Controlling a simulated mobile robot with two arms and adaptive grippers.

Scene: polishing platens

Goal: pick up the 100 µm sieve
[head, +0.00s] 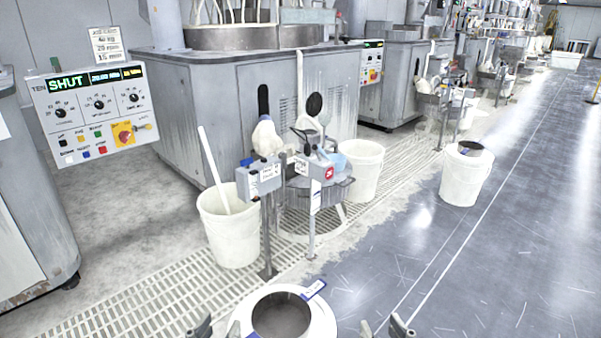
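A round sieve with a grey mesh (281,316) and a pale rim is at the bottom centre of the head view, cut off by the lower edge. A blue-and-white tag (314,289) sticks out at its upper right; its print is too small to read. My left gripper (199,328) is at the bottom edge, left of the sieve and apart from it; its finger gap is not clear. My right gripper (385,327) is right of the sieve, its fingers apart and empty. A dark round piece (470,149) sits on the white bucket at right; I cannot tell whether it is a sieve.
A white bucket (228,232) with a pale stick and another bucket (361,172) flank a post-mounted stand (311,195) ahead. A bucket (465,179) stands right on the dark floor. A panel (93,108) reads SHUT. Floor at right is mostly clear.

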